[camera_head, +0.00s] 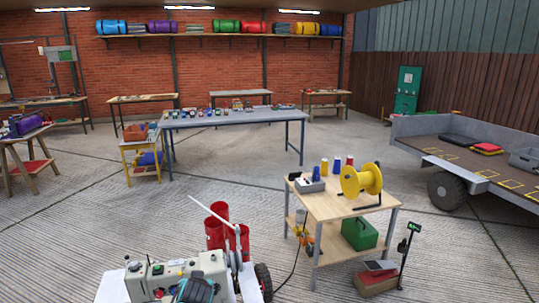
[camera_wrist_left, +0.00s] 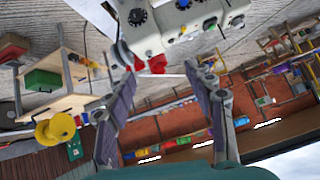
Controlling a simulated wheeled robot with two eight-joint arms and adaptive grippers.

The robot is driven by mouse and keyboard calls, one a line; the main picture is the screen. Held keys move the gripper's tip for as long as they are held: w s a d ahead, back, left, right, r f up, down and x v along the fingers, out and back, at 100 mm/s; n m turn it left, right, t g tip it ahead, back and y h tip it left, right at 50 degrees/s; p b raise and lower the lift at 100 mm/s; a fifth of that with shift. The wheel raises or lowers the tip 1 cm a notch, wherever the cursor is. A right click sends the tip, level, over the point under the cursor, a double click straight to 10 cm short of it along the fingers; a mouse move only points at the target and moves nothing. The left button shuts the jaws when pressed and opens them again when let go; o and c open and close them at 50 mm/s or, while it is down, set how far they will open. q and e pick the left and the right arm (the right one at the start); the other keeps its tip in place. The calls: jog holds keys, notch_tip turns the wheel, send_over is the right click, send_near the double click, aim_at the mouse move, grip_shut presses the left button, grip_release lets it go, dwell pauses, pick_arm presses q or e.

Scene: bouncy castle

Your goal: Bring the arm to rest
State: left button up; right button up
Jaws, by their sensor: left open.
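My left gripper (camera_wrist_left: 161,72) is open in the left wrist view, its two grey-padded fingers spread apart with nothing between them. That view is turned upside down. In the head view a dark part with teal, likely this gripper (camera_head: 195,289), shows at the bottom edge, in front of a beige control box. The fingers point toward the control box (camera_wrist_left: 180,22), which has knobs and buttons; I cannot tell whether they touch it. My right gripper is in neither view.
The control box (camera_head: 150,280) sits on a wheeled machine beside red cylinders (camera_head: 215,228). A wooden cart (camera_head: 325,207) with a yellow reel (camera_head: 361,180) stands to the right. A trailer (camera_head: 440,150) is farther right. A long table (camera_head: 235,119) stands behind. Concrete floor (camera_head: 90,215) lies open at left.

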pick_arm(q)
jog(key=s+d+r+m+g+h, duration=0.1)
jog(key=s+d+g+h, duration=0.1)
jog(key=s, duration=2.4)
jog(key=shift+s+d+h, duration=0.35)
jog(key=shift+d+h, duration=0.25)
jog(key=shift+d, duration=0.45)
